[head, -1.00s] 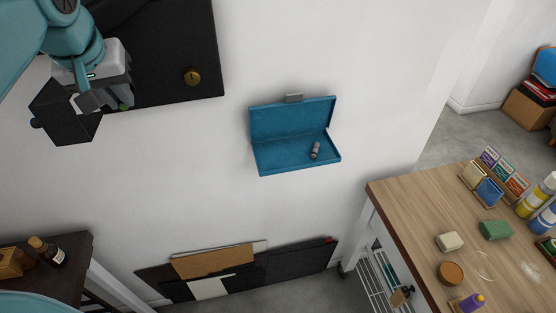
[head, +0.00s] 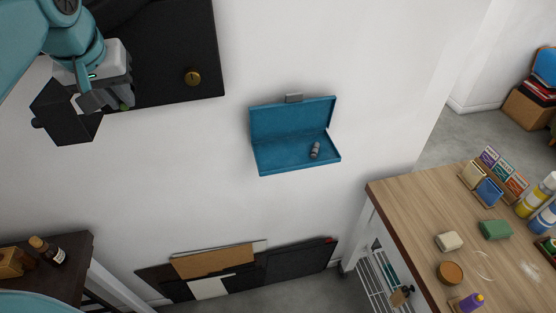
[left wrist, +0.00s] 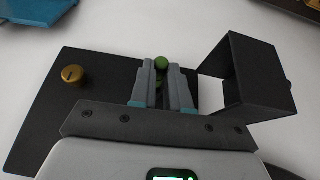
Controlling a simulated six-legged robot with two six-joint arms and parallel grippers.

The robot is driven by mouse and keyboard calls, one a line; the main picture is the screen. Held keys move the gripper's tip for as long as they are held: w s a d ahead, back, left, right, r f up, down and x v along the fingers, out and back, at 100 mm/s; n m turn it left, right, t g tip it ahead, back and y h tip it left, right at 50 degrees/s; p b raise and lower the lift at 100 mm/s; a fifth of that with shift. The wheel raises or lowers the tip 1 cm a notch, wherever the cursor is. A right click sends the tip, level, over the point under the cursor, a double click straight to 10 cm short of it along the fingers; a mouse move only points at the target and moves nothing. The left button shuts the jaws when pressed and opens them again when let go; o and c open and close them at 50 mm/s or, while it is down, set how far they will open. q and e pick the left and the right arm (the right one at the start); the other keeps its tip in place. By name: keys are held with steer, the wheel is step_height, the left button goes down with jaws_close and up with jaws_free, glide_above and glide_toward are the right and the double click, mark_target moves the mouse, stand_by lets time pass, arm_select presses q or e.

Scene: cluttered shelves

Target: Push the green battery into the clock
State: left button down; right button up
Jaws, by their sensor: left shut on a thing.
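My left gripper (head: 106,101) is at the upper left of the head view, in front of a dark wall panel (head: 165,50) that may be the clock. It is shut on the green battery (head: 125,107), of which only a small green end shows. In the left wrist view the battery's round green end (left wrist: 161,63) shows between the fingertips of the left gripper (left wrist: 161,75). The panel (left wrist: 55,115) lies behind them there. I cannot tell whether the battery touches the panel; any slot is hidden. My right gripper is not in view.
The panel has a brass knob (head: 192,77) and an open black box (head: 62,112) at its lower left. A blue open case (head: 290,120) on the wall holds a grey cylinder (head: 315,150). A cluttered wooden table (head: 415,205) stands right.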

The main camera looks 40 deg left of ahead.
arm_select(q)
steer(key=shift+w+a, duration=0.1)
steer(key=shift+a, duration=0.1)
steer(key=shift+w+a, duration=0.25)
steer(key=shift+w, duration=0.05)
steer(key=shift+a+p, duration=0.15)
steer(key=shift+p, duration=0.15)
steer(key=shift+w+a, duration=0.15)
steer(key=shift+w, duration=0.05)
steer(key=shift+w+a+p, duration=0.25)
steer(key=shift+a+p, duration=0.05)
steer(key=shift+w+a, duration=0.25)
steer(key=shift+a, duration=0.05)
stand_by(0.6)
steer(key=c, duration=1)
jaws_free()
